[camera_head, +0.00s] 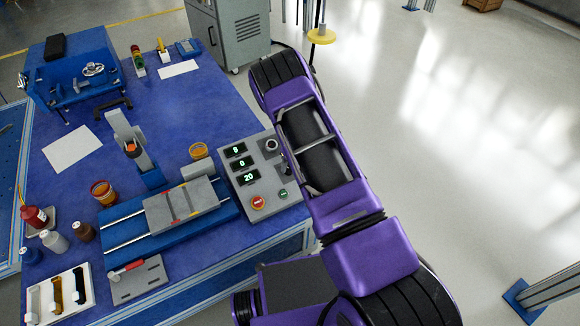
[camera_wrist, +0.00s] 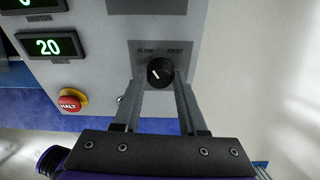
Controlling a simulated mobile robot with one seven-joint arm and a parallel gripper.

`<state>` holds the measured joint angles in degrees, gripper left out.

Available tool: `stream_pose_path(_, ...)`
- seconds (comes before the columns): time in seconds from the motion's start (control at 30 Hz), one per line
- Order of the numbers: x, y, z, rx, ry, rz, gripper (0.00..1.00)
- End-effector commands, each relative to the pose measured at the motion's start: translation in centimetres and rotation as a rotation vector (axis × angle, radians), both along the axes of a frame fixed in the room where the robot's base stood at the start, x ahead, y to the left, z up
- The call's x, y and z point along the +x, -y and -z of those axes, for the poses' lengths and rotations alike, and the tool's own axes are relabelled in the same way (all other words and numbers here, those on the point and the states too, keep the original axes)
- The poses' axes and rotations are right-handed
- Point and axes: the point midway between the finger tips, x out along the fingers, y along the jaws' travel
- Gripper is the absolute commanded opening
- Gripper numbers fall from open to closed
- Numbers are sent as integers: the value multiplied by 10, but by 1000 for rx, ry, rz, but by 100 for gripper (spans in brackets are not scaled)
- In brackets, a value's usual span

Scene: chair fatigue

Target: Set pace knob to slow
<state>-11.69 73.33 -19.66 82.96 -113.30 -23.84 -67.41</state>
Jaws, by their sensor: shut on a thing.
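The pace knob (camera_wrist: 159,72) is a round black knob with a white pointer line, on a dark label plate of the grey control panel (camera_wrist: 95,62). The label at its upper left reads SLOW; the one at its upper right looks like FAST. The white line slants toward the upper left, the SLOW side. My gripper (camera_wrist: 158,80) has one finger on each side of the knob and is shut on it. In the head view, the panel (camera_head: 241,192) stands at the table's right edge, and my purple arm covers part of it.
A red HALT button (camera_wrist: 69,102) sits left of my gripper, and a display (camera_wrist: 49,47) reads 20. In the head view, a rig with a grey block (camera_head: 180,205) lies left of the panel. Open floor (camera_head: 480,130) lies to the right.

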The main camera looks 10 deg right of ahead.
Motion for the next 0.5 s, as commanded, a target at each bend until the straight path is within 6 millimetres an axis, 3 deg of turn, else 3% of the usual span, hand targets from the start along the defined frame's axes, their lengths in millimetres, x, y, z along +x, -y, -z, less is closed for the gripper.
stream_pose_path(0.5,0,0,0,-35,12,-89,0)
